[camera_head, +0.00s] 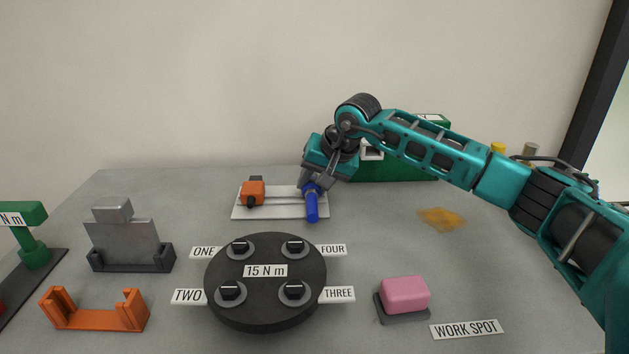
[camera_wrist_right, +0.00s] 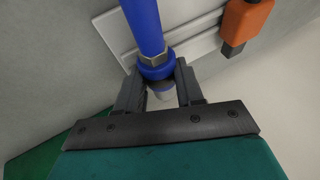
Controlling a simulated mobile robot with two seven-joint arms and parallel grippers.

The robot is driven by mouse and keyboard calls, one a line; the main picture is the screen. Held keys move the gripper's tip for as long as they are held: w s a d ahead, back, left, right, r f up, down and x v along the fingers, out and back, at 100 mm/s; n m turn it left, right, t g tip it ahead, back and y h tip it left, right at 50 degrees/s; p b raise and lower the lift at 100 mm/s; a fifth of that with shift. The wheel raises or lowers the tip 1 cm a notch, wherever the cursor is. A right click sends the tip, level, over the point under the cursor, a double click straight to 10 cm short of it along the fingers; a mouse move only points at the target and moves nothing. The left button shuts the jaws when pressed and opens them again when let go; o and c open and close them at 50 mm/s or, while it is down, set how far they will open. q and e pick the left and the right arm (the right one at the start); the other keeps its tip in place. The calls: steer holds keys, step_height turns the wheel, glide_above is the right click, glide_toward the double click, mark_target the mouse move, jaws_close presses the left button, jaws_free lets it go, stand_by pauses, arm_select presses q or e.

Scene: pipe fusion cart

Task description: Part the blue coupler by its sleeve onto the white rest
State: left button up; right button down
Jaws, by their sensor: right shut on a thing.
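My right gripper (camera_head: 312,186) reaches in from the right and is shut on the blue coupler (camera_head: 312,208). In the right wrist view the gripper (camera_wrist_right: 160,84) has its fingers on both sides of the coupler's blue collar, while a blue tube (camera_wrist_right: 142,22) and a metal nut extend beyond it. A pale metal end shows between the fingers. The coupler is at the right part of the white rest (camera_head: 243,213); whether it touches the rest I cannot tell. My left gripper is not in view.
An orange fitting (camera_head: 252,192) sits at the left of the white rest. A round black plate (camera_head: 265,318) with several dark knobs stands in front. A green box (camera_head: 405,167) is behind the arm, a pink block (camera_head: 405,294) at front right, and an orange bracket (camera_head: 95,316) at front left.

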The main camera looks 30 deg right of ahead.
steer(key=shift+f, duration=0.1)
steer(key=c, duration=0.7)
jaws_free()
steer(key=shift+o, duration=0.3)
steer(key=shift+s+d+f, duration=0.1)
steer(key=shift+f, duration=0.05)
steer(key=p+v, duration=0.1)
steer(key=v, duration=1.2)
steer(key=shift+a+r, duration=0.2)
steer(key=shift+r, duration=0.05)
